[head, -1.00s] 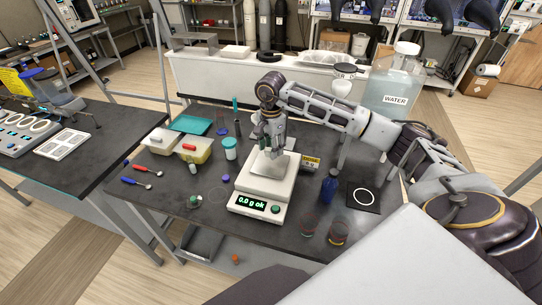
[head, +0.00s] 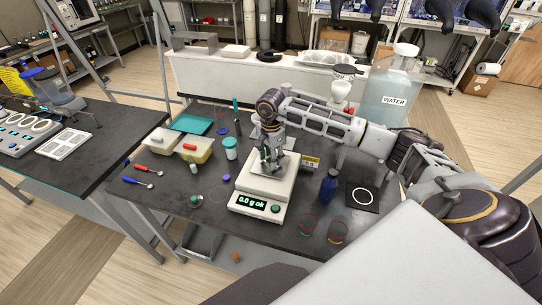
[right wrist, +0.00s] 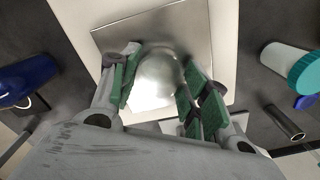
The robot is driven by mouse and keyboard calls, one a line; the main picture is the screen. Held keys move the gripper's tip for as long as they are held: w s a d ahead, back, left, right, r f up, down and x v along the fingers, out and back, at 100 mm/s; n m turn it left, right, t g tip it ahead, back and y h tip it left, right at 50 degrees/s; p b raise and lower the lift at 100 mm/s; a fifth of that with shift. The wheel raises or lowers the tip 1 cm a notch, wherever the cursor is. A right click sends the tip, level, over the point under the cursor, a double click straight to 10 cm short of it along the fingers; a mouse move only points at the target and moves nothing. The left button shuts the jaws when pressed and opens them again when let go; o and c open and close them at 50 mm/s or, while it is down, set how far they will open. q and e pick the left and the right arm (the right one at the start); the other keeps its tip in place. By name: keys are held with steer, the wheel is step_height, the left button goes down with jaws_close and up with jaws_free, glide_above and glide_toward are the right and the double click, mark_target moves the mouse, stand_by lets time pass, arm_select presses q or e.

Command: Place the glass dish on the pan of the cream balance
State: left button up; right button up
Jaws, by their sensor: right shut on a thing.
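The cream balance (head: 240,206) stands on the dark table with a square metal pan (head: 284,188) on top. Its display shows 0.0 g ok. My right gripper (head: 270,166) is low over the pan. In the right wrist view the green pads of my right gripper (right wrist: 158,88) are shut on the clear glass dish (right wrist: 155,72), which lies over the metal pan (right wrist: 110,38). The dish is see-through and hard to make out in the head view. I cannot tell whether it touches the pan. My left gripper is not in view.
A blue bottle (head: 329,185) and a black mat with a white ring (head: 375,204) are right of the balance. Two small glass vessels, one here (head: 338,232), stand at the front right. A white jar with a teal lid (head: 230,150) and trays are on the left.

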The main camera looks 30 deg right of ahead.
steer(key=shift+f, duration=0.2)
steer(key=o, duration=0.9)
steer(key=shift+r, duration=0.2)
steer(key=shift+r+p, duration=0.35)
steer(key=shift+r, duration=0.35)
steer(key=shift+r+p, duration=1.05)
steer(key=shift+r, duration=4.25)
